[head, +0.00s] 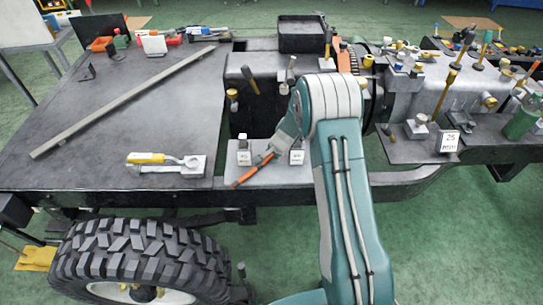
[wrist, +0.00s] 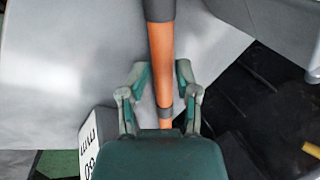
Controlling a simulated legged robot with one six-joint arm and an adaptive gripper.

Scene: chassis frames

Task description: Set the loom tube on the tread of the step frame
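The loom tube (head: 253,171) is orange with dark grey bands. It lies slanted at a light grey plate on the near side of the chassis, which looks like the step tread (head: 285,176). In the wrist view the tube (wrist: 161,65) runs down the middle over a pale grey surface (wrist: 75,60). My gripper (head: 270,152) is at the tube's far part. In the wrist view its two green-grey fingers (wrist: 162,75) stand one on each side of the tube, with a visible gap at least on the right. Whether the tube touches the plate is unclear.
White-labelled blocks stand left (head: 243,157) and right (head: 297,157) of the tube. A yellow-handled tool (head: 150,158) and a long bar (head: 125,103) lie on the dark deck at left. A tyre (head: 140,255) is below. Upright tools crowd the engine side.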

